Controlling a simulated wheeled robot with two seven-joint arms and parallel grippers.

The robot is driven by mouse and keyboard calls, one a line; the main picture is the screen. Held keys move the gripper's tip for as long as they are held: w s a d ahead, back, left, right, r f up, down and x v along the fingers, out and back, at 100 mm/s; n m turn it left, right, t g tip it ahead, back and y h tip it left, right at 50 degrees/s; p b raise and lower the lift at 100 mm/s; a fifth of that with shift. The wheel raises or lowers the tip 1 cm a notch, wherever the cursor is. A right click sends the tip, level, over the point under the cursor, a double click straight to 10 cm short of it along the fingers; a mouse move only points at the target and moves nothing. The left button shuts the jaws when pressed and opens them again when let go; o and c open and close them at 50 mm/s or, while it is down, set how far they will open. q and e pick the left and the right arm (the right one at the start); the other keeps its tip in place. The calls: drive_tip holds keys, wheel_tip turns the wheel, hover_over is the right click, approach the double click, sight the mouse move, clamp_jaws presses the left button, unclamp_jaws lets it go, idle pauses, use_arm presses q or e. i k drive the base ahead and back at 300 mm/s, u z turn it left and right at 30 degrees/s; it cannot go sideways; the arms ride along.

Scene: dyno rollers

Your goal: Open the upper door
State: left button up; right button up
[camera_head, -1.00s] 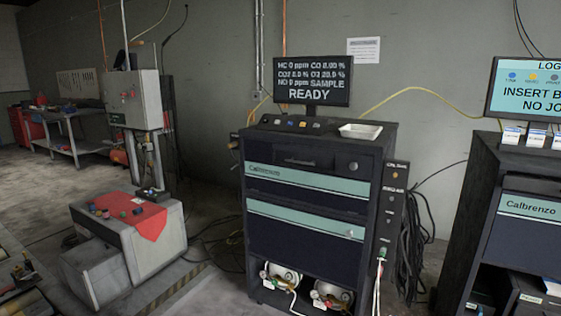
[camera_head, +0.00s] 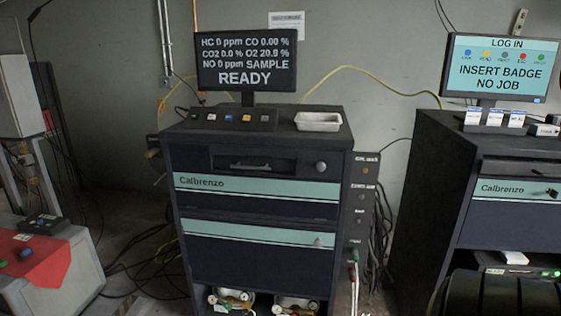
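The middle cabinet (camera_head: 262,215) is dark with teal bands and stands in the centre of the view. Its upper door (camera_head: 257,196) carries the teal band lettered Calbrenzo and looks shut. Above that band are a dark recessed handle (camera_head: 250,167) and a round grey knob (camera_head: 320,167). The lower door (camera_head: 250,260) has its own teal band and a small knob (camera_head: 318,241) at its right; it looks shut too. Neither of my grippers is in view.
A monitor (camera_head: 246,62), a button panel and a white tray (camera_head: 318,121) stand on the cabinet. Cables hang at its right side. A second Calbrenzo cabinet (camera_head: 430,185) is at right. A dark ribbed rounded thing (camera_head: 505,295) fills the lower right. A red cloth (camera_head: 35,262) lies at left.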

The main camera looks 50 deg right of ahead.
sight(314, 192)
drive_tip(key=z, duration=0.6)
drive_tip(key=i, duration=1.15)
drive_tip(key=z, duration=0.95)
